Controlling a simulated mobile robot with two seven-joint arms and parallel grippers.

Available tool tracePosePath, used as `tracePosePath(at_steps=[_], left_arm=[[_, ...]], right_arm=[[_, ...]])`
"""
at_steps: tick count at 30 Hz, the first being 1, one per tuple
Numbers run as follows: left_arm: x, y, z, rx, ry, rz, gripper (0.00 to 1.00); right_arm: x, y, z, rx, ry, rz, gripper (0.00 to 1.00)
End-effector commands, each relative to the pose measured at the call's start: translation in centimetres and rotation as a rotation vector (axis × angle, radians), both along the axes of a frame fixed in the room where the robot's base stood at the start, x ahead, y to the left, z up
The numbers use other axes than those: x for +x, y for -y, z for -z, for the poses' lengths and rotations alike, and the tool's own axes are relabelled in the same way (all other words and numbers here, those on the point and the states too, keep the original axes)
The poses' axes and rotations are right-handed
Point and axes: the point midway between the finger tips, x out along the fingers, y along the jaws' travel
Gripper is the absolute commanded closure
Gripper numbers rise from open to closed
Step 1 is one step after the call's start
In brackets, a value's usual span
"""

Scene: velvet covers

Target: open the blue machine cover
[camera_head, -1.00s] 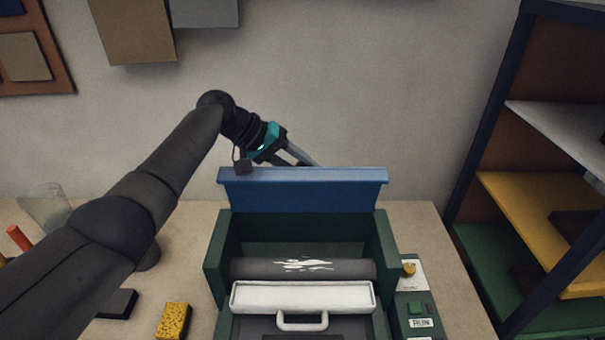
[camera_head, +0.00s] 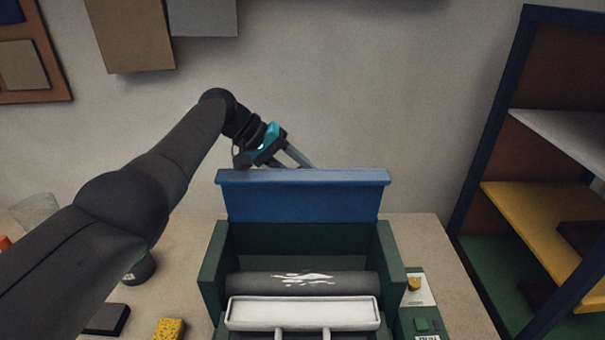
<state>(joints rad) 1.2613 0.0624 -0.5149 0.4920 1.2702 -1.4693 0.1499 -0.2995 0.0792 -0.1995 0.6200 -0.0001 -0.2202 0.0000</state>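The blue machine cover (camera_head: 303,200) stands raised at the back of the green machine (camera_head: 215,270), with its lip along the top. Below it the machine's inside shows, with a dark roller (camera_head: 250,284) bearing white marks and a white tray-like part (camera_head: 300,313) in front. My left gripper (camera_head: 302,163) is behind the cover's top edge, left of its middle. Its finger ends are partly hidden by the cover, so I cannot tell whether it is open or shut, or whether it touches the cover. My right gripper does not show.
A yellow sponge (camera_head: 170,329), a dark block (camera_head: 108,319) and a dark round container (camera_head: 142,268) are on the table left of the machine. A control panel with a yellow knob (camera_head: 414,284) is at its right. A shelf unit (camera_head: 485,150) stands at far right.

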Motion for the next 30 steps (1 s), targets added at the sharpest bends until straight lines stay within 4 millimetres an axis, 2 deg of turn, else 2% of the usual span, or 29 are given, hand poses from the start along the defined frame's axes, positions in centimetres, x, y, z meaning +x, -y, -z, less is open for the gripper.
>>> tracePosePath(at_steps=[4,5,12,23,26,30], left_arm=[[0.1,0.0,0.0,0.0,0.004,-0.001,1.0],[0.1,0.0,0.0,0.0,0.004,-0.001,0.6],[0.0,0.0,0.0,0.0,0.002,-0.001,0.33],[0.0,-0.4,-0.3,0.0,0.001,-0.001,0.32],[0.0,-1.1,-1.1,-0.001,0.003,-0.001,0.32],[-0.1,-3.2,-3.1,0.0,0.005,-0.004,0.32]], right_arm=[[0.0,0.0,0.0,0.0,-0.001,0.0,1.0],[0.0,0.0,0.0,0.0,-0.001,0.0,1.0],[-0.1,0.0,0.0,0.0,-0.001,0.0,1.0],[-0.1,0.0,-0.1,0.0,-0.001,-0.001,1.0],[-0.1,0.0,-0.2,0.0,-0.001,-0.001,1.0],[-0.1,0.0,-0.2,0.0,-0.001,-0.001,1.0]])
